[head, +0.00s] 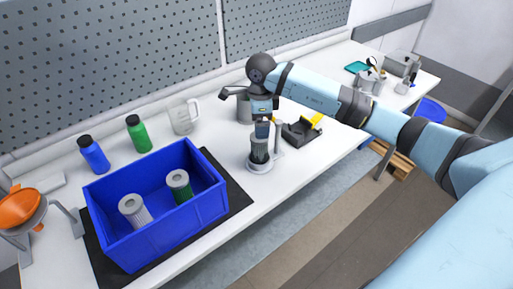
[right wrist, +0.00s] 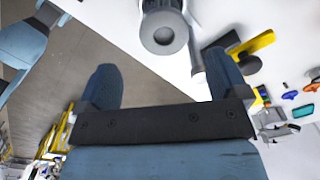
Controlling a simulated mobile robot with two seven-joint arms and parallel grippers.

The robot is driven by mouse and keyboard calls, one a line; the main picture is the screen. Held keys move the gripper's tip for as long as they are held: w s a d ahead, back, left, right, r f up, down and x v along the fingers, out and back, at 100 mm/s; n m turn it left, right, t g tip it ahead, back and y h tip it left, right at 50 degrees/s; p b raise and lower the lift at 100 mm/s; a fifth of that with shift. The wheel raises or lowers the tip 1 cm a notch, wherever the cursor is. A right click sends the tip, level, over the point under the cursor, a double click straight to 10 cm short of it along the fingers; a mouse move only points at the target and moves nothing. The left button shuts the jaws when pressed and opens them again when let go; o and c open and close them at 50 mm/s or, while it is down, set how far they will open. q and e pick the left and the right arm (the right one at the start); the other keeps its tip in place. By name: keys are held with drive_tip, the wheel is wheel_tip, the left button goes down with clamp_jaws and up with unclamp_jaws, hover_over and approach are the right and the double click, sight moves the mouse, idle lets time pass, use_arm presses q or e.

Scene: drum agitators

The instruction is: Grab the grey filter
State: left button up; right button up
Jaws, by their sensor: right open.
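A filter with a pale grey pleated body and grey end cap (head: 133,209) stands in the left part of the blue crate (head: 150,243). A filter with a green body and grey cap (head: 179,186) stands to its right in the crate. A dark-bodied filter (head: 259,149) stands upright on a round white stand with a post. My right gripper (head: 260,118) is at this stand, away from the crate. In the right wrist view its fingers (right wrist: 163,82) are apart with nothing between them; a round grey cap (right wrist: 163,32) lies just beyond. My left gripper is out of view.
A blue bottle (head: 93,154), a green bottle (head: 138,134) and a clear jug (head: 183,116) stand behind the crate. An orange funnel (head: 22,207) is at the left. A black and yellow tool (head: 302,128) lies right of the stand. The table between crate and stand is clear.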

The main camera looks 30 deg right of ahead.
sight(259, 142)
wheel_tip(259, 142, down, 4)
drive_tip(key=shift+r, duration=0.1)
drive_tip(key=f, duration=0.1)
drive_tip(key=f+p, duration=0.1)
drive_tip(key=f, duration=0.1)
drive_tip(key=f+p, duration=0.1)
drive_tip(key=f, duration=0.1)
drive_tip(key=shift+w+f, duration=0.25)
drive_tip(key=shift+w, duration=0.1)
drive_tip(key=c, duration=1)
